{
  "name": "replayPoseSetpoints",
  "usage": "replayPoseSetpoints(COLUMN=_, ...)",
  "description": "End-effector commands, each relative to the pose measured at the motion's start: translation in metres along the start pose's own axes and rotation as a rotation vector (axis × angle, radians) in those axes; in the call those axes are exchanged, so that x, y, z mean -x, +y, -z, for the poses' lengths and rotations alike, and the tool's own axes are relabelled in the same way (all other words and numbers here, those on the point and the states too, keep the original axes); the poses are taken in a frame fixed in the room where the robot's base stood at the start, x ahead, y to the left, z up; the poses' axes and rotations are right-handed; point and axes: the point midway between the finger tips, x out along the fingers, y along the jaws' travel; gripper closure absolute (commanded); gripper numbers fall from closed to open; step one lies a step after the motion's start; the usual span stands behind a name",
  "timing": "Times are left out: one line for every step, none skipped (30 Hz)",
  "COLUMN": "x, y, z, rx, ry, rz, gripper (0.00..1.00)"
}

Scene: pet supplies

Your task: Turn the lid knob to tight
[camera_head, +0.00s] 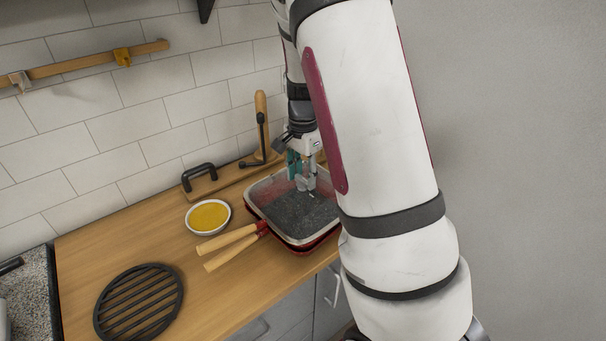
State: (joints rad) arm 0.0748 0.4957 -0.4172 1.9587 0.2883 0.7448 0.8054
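No lid knob can be made out in this view. My gripper (306,188) points down over a square dark pan (290,213) with a pale rim, near its back part. The fingertips are small and partly blurred, so I cannot tell whether they are open or shut, or whether they touch the pan's surface. A red edge shows under the pan, and two wooden handles (228,242) with red ends stick out to its left. My arm hides the right side of the pan.
A white bowl of yellow stuff (209,215) stands left of the pan. A black round trivet (139,303) lies at the front left. A black handle (199,177) and an upright wooden handle (261,120) are behind, near the tiled wall. Bare wooden counter (110,233) lies at the left.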

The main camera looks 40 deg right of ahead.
Motion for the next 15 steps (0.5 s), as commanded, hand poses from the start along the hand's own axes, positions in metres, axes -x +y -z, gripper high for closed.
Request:
replayPoseSetpoints(x=0.0004, y=-0.0002, z=0.0004, rx=0.0, ry=0.001, rz=0.001, gripper=0.47)
replayPoseSetpoints(x=0.0004, y=-0.0002, z=0.0003, rx=0.0, ry=0.001, rz=0.001, gripper=0.41)
replayPoseSetpoints(x=0.0004, y=-0.0002, z=0.0003, rx=0.0, ry=0.001, rz=0.001, gripper=0.38)
replayPoseSetpoints(x=0.0003, y=-0.0001, z=0.0003, rx=0.0, ry=0.001, rz=0.001, gripper=0.38)
replayPoseSetpoints(x=0.0003, y=-0.0001, z=0.0003, rx=0.0, ry=0.001, rz=0.001, gripper=0.38)
replayPoseSetpoints(x=0.0003, y=-0.0001, z=0.0003, rx=0.0, ry=0.0, rz=0.001, gripper=0.38)
replayPoseSetpoints(x=0.0002, y=-0.0001, z=0.0002, rx=0.0, ry=0.0, rz=0.001, gripper=0.38)
replayPoseSetpoints(x=0.0002, y=-0.0001, z=0.0002, rx=0.0, ry=0.0, rz=0.001, gripper=0.38)
replayPoseSetpoints(x=0.0002, y=-0.0001, z=0.0002, rx=0.0, ry=0.0, rz=0.0, gripper=0.38)
replayPoseSetpoints(x=0.0002, y=0.0, z=0.0001, rx=0.0, ry=0.0, rz=0.0, gripper=0.38)
replayPoseSetpoints(x=0.0003, y=-0.0001, z=0.0001, rx=0.001, ry=0.0, rz=0.0, gripper=0.38)
replayPoseSetpoints(x=0.0011, y=-0.0002, z=0.0002, rx=0.001, ry=0.0, rz=0.001, gripper=0.38)
replayPoseSetpoints(x=0.0023, y=-0.0003, z=0.0002, rx=0.001, ry=0.001, rz=0.001, gripper=0.38)
replayPoseSetpoints(x=0.0041, y=-0.0005, z=0.0003, rx=0.001, ry=0.001, rz=0.002, gripper=0.38)
replayPoseSetpoints(x=0.0076, y=-0.0007, z=0.0003, rx=0.001, ry=0.001, rz=0.003, gripper=0.38)
